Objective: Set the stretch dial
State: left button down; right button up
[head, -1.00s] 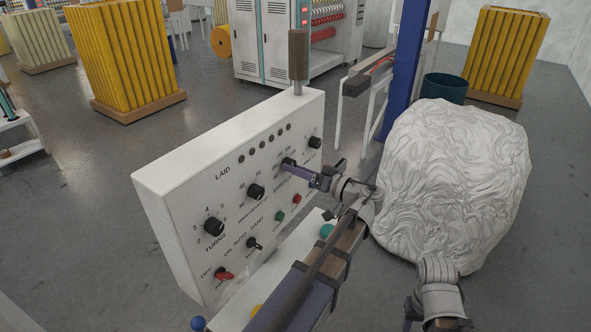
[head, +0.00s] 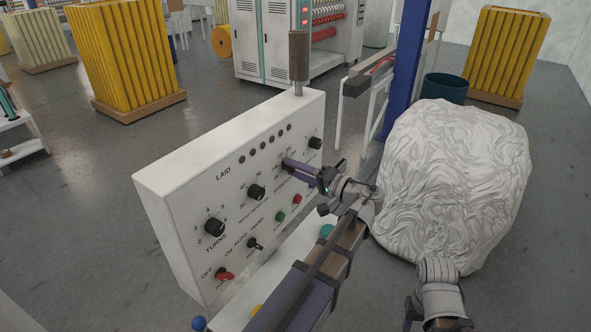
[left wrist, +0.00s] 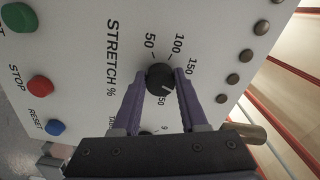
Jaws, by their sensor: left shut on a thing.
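The stretch dial (left wrist: 160,78) is a small black round knob on a white panel marked "STRETCH %". A pale pointer line on it points toward the lower part of the left wrist view, near a partly hidden number ending in 50. My left gripper's purple fingers (left wrist: 160,90) are on either side of the knob and shut on it. In the head view, my left gripper (head: 284,164) reaches the panel at this dial and largely hides it.
The white control panel (head: 160,185) carries other knobs, including the turns dial (head: 214,227), a red off switch (head: 225,276), and green and red buttons. A wooden-handled lever (head: 298,55) stands above it. A big white crumpled bundle (head: 455,180) is close on the right.

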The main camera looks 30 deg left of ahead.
pick_arm(q)
jog(key=m, duration=1)
jog(key=shift+r, duration=0.2)
jog(key=shift+m, duration=0.4)
jog(key=shift+c, duration=2.2)
grip_release()
jog(key=shift+d, duration=0.1)
jog(key=d, duration=0.7)
jog(key=shift+s+d, duration=0.25)
jog(key=shift+d, duration=0.1)
